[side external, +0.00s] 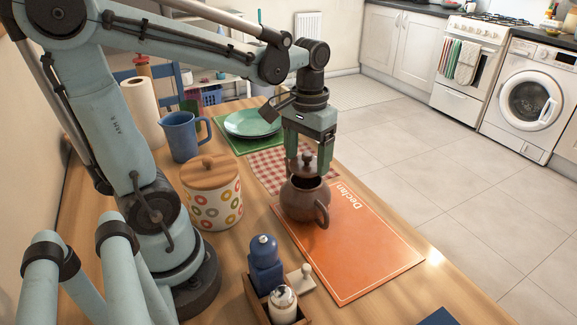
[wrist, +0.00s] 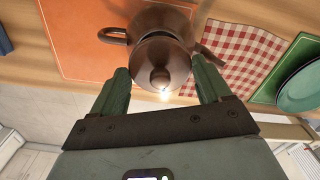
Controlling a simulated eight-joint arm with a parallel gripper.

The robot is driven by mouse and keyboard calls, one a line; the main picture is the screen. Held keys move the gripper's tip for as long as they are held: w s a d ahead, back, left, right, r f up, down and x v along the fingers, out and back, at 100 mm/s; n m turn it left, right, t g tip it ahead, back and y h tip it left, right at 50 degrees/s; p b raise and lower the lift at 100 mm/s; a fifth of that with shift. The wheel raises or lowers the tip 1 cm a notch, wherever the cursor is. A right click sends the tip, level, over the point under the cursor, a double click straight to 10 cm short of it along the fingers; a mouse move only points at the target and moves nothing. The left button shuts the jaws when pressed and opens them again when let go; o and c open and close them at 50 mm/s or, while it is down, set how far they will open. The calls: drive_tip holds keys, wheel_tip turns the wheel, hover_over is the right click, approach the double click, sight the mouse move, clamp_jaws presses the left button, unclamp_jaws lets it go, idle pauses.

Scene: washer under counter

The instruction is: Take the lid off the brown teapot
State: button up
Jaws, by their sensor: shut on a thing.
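The brown teapot (side external: 304,202) stands upright on the orange placemat, near its far left corner. Its brown lid (side external: 307,168), with a round knob, is between the two fingers of my gripper (side external: 308,165). My gripper points down and is shut on the lid by its sides. The lid appears raised a little above the teapot, with a dark opening showing beneath it. In the wrist view the lid (wrist: 160,62) covers much of the teapot (wrist: 165,20), between the green fingertips (wrist: 160,82). The exact finger contact is hard to see.
The orange placemat (side external: 365,255) has free room in front of the teapot. A checked cloth (side external: 265,168) and a green plate (side external: 251,123) lie behind. A wooden-lidded canister (side external: 212,205) and blue pitcher (side external: 181,137) stand left. A shaker caddy (side external: 262,300) is in front.

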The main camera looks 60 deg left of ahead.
drive_tip(key=s+d+r, duration=0.4)
drive_tip(key=d+r, duration=0.3)
drive_tip(key=d, duration=0.3)
drive_tip(key=s+d+f, duration=0.2)
drive_tip(key=d+f, duration=0.2)
drive_tip(key=d, duration=0.3)
drive_tip(key=s+d+f, duration=0.3)
drive_tip(key=d+f, duration=0.1)
drive_tip(key=d, duration=0.4)
hover_over(352, 268)
drive_tip(key=shift+n, duration=0.3)
wheel_tip(352, 268, down, 7)
drive_tip(key=shift+r, duration=0.1)
drive_tip(key=shift+f, duration=1.95)
drive_tip(key=shift+f, duration=0.1)
drive_tip(key=o, duration=1)
